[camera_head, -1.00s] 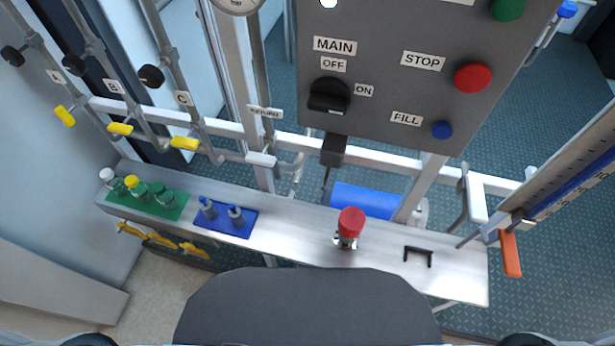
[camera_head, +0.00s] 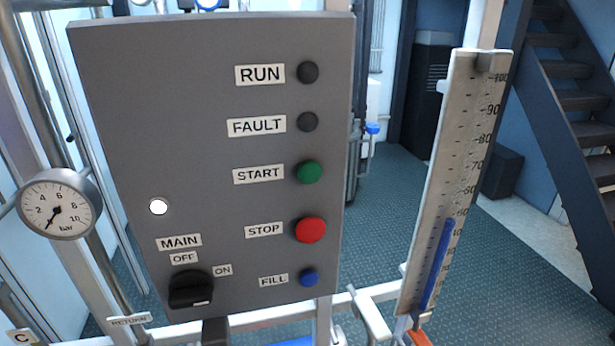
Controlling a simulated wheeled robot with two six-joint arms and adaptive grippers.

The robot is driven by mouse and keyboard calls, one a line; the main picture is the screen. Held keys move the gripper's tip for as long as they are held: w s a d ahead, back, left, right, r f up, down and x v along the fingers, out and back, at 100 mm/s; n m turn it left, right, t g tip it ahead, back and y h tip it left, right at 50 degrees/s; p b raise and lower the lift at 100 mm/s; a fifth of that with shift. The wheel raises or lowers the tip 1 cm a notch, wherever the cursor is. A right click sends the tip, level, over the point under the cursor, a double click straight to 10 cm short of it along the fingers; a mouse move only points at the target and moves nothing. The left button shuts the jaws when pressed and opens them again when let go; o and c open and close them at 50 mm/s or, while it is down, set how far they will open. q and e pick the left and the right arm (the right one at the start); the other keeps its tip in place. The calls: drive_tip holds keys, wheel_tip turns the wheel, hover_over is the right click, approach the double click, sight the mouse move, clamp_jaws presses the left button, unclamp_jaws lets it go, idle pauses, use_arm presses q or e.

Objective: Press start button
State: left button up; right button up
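The green START button (camera_head: 309,172) is on the right side of the grey control panel (camera_head: 120,130), beside its START label (camera_head: 258,175). Above it are the dark RUN lamp (camera_head: 308,72) and the dark FAULT lamp (camera_head: 308,122). Below it are the red STOP button (camera_head: 310,229) and the blue FILL button (camera_head: 309,277). The black MAIN knob (camera_head: 190,289) is at the lower left, between OFF and ON labels, and a white lamp (camera_head: 158,207) shines above it. Neither of my grippers is in view.
A round pressure gauge (camera_head: 58,207) is left of the panel. A scaled level column (camera_head: 455,170) with a blue bar stands to the right. Metal rails run below the panel. Dark stairs (camera_head: 570,100) are at the far right. The space in front of the panel looks clear.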

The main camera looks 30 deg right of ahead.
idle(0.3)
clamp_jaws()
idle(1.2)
